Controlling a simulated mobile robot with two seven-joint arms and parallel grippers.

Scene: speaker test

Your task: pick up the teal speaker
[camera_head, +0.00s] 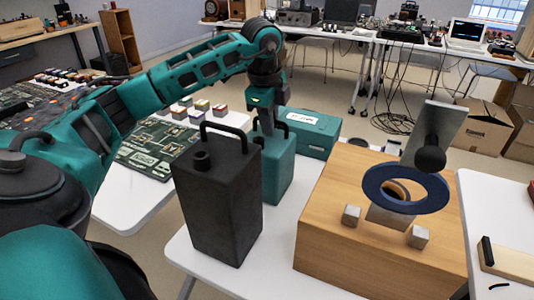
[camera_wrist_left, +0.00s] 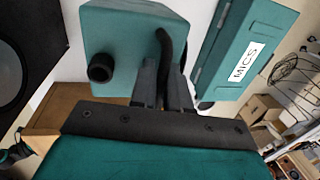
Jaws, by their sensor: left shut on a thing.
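The teal speaker (camera_head: 280,172) is a box with a black handle and a black knob on top. It is upright over the white table, behind and right of a black speaker (camera_head: 218,205), which hides part of it. My left gripper (camera_head: 267,122) comes down from above and is shut on the teal speaker's handle. In the left wrist view, the fingers (camera_wrist_left: 164,88) close around the black handle, with the teal speaker's top (camera_wrist_left: 122,35) beyond them. I cannot tell whether its base touches the table. My right gripper is not in view.
A teal case (camera_head: 322,140), labelled MICS in the wrist view (camera_wrist_left: 238,50), lies close behind the teal speaker. A wooden box (camera_head: 325,205) with a blue ring (camera_head: 405,203) on top stands to its right. A circuit-board-patterned mat (camera_head: 155,158) with small blocks lies left.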

